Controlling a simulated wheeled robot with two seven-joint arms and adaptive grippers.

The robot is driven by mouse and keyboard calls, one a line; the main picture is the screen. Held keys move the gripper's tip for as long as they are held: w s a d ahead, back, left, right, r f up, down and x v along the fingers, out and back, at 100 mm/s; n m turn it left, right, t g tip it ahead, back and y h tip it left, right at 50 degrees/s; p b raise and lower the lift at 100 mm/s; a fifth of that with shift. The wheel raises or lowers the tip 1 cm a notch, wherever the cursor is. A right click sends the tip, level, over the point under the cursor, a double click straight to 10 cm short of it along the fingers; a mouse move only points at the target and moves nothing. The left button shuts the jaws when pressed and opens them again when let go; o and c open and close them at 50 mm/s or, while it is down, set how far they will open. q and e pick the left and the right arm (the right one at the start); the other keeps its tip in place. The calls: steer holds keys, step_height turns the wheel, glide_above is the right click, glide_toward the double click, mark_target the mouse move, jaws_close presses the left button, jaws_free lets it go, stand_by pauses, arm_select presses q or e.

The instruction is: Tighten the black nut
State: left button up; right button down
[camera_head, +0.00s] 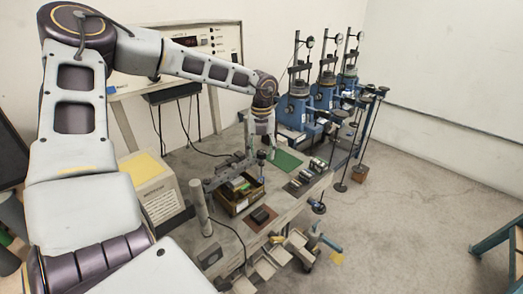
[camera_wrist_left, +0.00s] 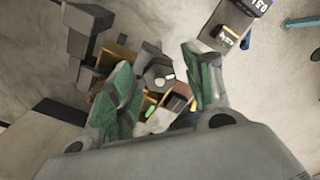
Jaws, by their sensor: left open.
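My left gripper (camera_head: 262,133) hangs from the arm over the workbench, above a small wooden box of parts (camera_head: 240,197). In the left wrist view its two green-padded fingers (camera_wrist_left: 158,62) are spread apart. A grey fixture with shiny round ends (camera_wrist_left: 158,78) shows in the gap between the fingers, apparently below them. A small dark knob-like part (camera_head: 262,156) stands just under the gripper in the head view. I cannot tell for certain whether it is the black nut; no nut is clear in either view. My right gripper does not show.
A black block on a brown plate (camera_head: 261,216) lies in front of the box. A green mat (camera_head: 286,162) lies behind it. Blue testing machines with dial gauges (camera_head: 296,108) stand at the back right. A beige box with a yellow top (camera_head: 148,178) stands at left. Open floor lies right.

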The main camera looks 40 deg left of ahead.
arm_select(q)
steer(key=c, duration=1)
